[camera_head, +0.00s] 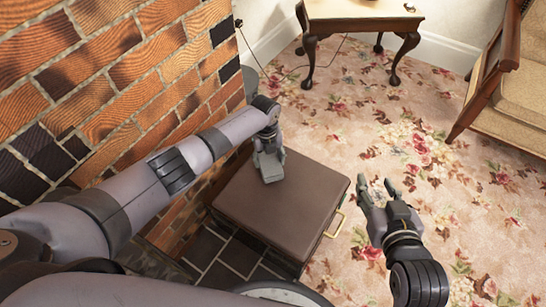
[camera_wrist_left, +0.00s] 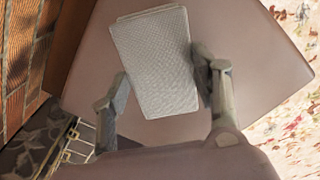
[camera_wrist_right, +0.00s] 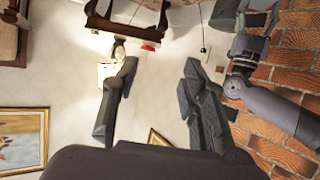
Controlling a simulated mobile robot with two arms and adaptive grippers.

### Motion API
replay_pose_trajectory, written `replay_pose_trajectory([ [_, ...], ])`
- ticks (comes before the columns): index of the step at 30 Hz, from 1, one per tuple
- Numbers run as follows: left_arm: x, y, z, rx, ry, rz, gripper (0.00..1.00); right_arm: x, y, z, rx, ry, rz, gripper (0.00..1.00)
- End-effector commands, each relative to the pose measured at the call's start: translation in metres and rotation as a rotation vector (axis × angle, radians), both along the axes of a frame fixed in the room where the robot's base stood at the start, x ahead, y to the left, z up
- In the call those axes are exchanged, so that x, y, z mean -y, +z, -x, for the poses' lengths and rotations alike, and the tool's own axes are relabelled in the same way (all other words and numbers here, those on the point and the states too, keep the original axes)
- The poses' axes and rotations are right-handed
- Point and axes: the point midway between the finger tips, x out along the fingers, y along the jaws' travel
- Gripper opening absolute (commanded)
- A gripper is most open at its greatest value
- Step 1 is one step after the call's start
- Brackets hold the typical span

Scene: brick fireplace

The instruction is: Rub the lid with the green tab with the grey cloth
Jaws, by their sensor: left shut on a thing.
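A brown box (camera_head: 250,222) with a flat brown lid (camera_head: 290,205) stands against the brick wall; the lid also fills much of the left wrist view (camera_wrist_left: 255,60). My left gripper (camera_head: 268,158) is over the lid's far left part, pointing down. It is shut on the folded grey cloth (camera_wrist_left: 155,60), which lies flat between its fingers, against or very close to the lid; I cannot tell if it touches. My right gripper (camera_head: 376,190) is open and empty, right of the box over the carpet.
A brass-coloured handle (camera_head: 336,224) is on the box's right side. The brick wall (camera_head: 150,70) runs close along the left. A small table (camera_head: 355,12) and an armchair (camera_head: 510,80) stand farther back. The floral carpet (camera_head: 420,150) is open between them.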

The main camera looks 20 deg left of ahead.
Motion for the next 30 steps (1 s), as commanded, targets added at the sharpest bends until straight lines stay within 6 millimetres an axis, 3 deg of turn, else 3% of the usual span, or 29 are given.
replay_pose_trajectory([
  [30, 0.000, 0.023, 0.000, 0.000, 0.000, 0.000, 0.34, 0.029, -0.064, 0.072, -0.476, -0.036, 0.108, 0.40],
])
